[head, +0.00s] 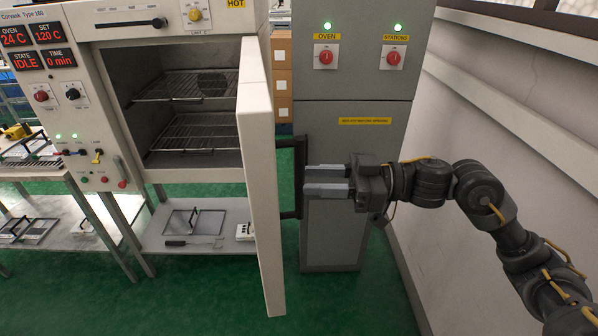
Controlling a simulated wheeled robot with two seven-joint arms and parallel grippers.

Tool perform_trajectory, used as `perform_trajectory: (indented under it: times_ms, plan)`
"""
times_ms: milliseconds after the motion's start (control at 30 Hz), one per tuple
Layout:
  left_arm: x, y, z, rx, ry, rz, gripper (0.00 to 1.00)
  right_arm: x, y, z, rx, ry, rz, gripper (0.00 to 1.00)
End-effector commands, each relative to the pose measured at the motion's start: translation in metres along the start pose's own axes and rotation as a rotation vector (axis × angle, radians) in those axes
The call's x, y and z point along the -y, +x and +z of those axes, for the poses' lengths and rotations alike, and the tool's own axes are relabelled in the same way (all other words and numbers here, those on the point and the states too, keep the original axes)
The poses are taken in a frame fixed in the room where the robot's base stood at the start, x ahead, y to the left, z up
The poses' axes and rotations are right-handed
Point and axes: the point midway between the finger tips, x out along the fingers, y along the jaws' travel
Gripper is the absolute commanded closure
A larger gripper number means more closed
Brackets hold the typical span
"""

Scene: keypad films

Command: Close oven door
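The oven (85,120) stands at the left with its cream door (258,160) swung wide open, edge toward me. The chamber shows two wire racks (195,131). A dark vertical bar handle (300,150) is on the door's right-hand face. My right gripper (308,181) comes in from the right, with its two grey fingers apart, one above the other, and a gap between them. Its fingertips are right at the handle bar; I cannot tell whether they touch it. Nothing shows between the fingers. My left gripper is out of view.
A grey cabinet (345,235) with two red knobs and green lamps stands behind the gripper. A pale wall (500,120) runs along the right. A low shelf (155,240) under the oven holds a frame and tools. Green floor is clear in front.

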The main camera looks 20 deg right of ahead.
Motion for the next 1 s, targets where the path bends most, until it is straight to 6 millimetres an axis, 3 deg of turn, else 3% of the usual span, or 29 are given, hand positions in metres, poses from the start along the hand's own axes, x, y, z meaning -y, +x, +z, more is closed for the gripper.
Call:
perform_trajectory:
  times_ms: [233,600,900,1000]
  plan:
    - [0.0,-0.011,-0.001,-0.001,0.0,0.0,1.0,0.0,0.032,-0.001,-0.002,0.001,-0.001,0.65]
    - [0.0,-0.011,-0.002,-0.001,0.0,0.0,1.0,0.0,0.038,0.0,0.0,-0.001,0.001,0.65]
    - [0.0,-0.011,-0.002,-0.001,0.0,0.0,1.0,0.0,0.037,0.0,0.0,-0.001,0.001,1.0]
    - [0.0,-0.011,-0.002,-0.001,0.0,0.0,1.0,0.0,0.037,0.0,0.0,0.0,0.001,1.0]
